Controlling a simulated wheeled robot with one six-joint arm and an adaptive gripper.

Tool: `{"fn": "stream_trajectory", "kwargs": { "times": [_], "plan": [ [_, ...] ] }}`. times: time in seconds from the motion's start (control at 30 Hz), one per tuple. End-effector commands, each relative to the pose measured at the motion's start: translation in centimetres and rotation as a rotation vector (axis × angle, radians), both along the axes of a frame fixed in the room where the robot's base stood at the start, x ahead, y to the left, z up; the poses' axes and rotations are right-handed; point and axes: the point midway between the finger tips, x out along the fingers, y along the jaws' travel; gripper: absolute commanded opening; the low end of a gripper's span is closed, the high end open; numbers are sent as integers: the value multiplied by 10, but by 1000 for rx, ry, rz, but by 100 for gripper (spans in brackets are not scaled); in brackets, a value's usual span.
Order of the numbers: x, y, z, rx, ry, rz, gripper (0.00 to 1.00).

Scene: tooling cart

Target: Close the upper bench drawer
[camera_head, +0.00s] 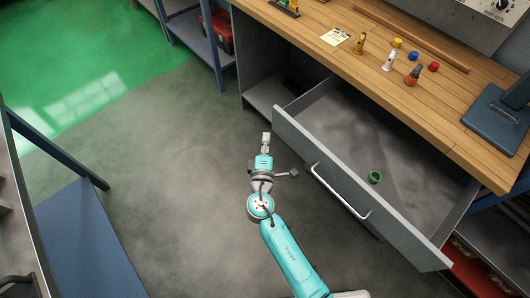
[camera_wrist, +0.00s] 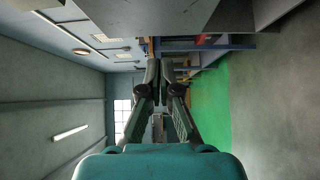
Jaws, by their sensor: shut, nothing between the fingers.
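The upper bench drawer (camera_head: 350,185) is pulled well out from under the wooden bench top. Its grey front panel carries a pale bar handle (camera_head: 340,190). A small green ring-shaped item (camera_head: 375,177) lies inside the drawer. My gripper (camera_head: 266,137) is outside the drawer, near the left end of its front panel, apart from the handle. In the wrist view the fingers (camera_wrist: 160,68) are shut with their tips together and nothing between them. A grey surface crosses the top of the wrist view; I cannot tell for certain which part it is.
The bench top (camera_head: 440,110) holds several small coloured items and a dark-based device (camera_head: 497,115) at the right. An open shelf space (camera_head: 268,85) lies left of the drawer. A blue table (camera_head: 75,240) stands at the lower left. The floor (camera_head: 160,130) between is clear.

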Motion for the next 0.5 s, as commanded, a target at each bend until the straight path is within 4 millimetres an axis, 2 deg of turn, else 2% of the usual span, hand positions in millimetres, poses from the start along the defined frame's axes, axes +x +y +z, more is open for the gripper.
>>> {"fn": "stream_trajectory", "kwargs": {
  "times": [0.2,0.5],
  "plan": [
    [16,-24,0,0,1,-2,0],
    [23,-32,0,-1,0,1,0]
  ]
}}
